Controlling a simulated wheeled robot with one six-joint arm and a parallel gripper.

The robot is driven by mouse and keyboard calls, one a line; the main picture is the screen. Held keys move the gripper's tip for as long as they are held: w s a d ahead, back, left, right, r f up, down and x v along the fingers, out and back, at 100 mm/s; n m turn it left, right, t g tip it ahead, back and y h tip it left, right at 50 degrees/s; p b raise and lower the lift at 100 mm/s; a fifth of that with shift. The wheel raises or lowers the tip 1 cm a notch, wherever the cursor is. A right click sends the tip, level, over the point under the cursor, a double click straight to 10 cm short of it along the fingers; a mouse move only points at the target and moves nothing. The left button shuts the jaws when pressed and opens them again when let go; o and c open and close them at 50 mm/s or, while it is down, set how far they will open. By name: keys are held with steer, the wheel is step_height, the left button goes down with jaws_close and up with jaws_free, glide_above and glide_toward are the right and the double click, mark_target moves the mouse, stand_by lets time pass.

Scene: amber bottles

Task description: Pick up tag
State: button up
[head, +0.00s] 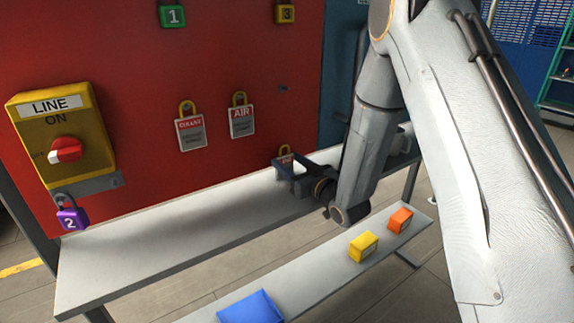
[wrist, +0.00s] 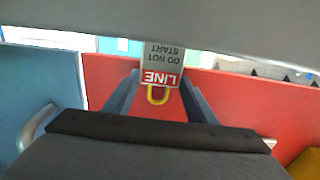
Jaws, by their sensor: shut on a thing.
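A tag (wrist: 160,72) with a red band reading LINE and the words DO NOT START shows upside down in the wrist view, with a yellow loop (wrist: 158,97) at its end. My gripper (head: 288,168) is shut on this tag, with dark fingers on both sides of it. In the head view the gripper is in front of the red panel (head: 225,65), above the grey shelf, and mostly hides the tag. Two other tags hang on the panel: one with a red band (head: 191,133) and one reading AIR (head: 242,122).
A yellow LINE switch box (head: 90,115) has a purple padlock 2 (head: 72,218) below it. Green padlock 1 (head: 172,16) and yellow padlock 3 (head: 286,14) hang higher. The grey shelf (head: 130,255) is bare. A blue tray (head: 250,308), yellow block (head: 363,246) and orange block (head: 400,220) are in front.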

steer(key=shift+r, duration=0.15)
steer(key=shift+s+d+r+b, duration=0.1)
steer(key=shift+r+b, duration=0.1)
steer(key=shift+b, duration=0.25)
step_height(320, 180, up, 6)
steer(key=shift+b, duration=0.9)
steer(key=b+v, duration=0.1)
steer(key=v, duration=1.3)
steer(key=shift+s+d+r, duration=0.2)
steer(key=shift+s+d, duration=0.05)
steer(key=shift+s, duration=0.1)
